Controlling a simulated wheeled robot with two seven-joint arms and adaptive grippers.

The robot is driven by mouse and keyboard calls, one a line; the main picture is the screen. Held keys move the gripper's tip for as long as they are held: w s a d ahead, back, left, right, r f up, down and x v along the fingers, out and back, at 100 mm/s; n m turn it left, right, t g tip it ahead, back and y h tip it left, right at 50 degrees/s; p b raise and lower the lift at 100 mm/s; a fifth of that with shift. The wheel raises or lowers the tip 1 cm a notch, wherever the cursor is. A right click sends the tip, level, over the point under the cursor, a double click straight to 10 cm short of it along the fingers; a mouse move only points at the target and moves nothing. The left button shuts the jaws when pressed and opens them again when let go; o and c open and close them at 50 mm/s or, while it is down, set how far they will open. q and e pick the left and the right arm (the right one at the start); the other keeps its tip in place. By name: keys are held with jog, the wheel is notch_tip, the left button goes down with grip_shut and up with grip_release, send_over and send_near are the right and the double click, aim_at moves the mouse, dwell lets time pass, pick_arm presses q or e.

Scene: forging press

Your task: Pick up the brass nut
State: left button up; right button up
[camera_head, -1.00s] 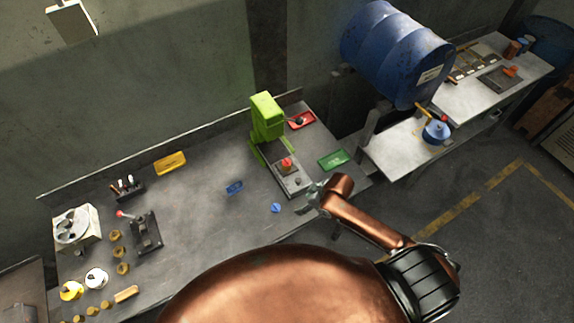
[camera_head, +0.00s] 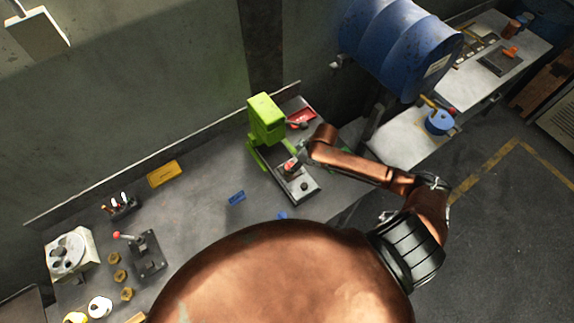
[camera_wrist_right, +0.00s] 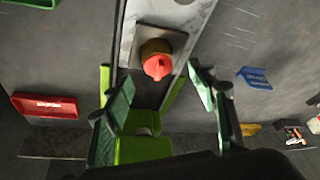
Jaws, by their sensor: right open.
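A brass-coloured piece (camera_wrist_right: 152,46) with a red part (camera_wrist_right: 158,68) on top sits on the light plate of the green press (camera_wrist_right: 143,151) in the right wrist view. In the head view the red part (camera_head: 290,165) shows on the bed of the green press (camera_head: 265,117); the brass below it is hard to make out. My right gripper (camera_wrist_right: 153,77) is open, its two green fingers spread either side of the red part, with no visible contact. In the head view the right gripper (camera_head: 301,161) is over the press bed, small and partly hidden. My left gripper is not in view.
Several brass nuts (camera_head: 119,275) lie at the bench's left, beside a black lever tool (camera_head: 146,257).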

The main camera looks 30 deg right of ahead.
jog(key=shift+s+f, duration=0.1)
jog(key=shift+f, duration=0.6)
jog(key=shift+p+x, duration=0.6)
jog(key=shift+x, duration=0.45)
jog(key=shift+w+x, duration=0.25)
jog(key=shift+x, duration=0.95)
jog(key=shift+d+f, duration=0.1)
jog(key=c, duration=1.3)
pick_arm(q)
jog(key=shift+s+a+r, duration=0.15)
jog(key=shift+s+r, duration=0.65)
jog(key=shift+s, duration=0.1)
pick_arm(e)
grip_shut()
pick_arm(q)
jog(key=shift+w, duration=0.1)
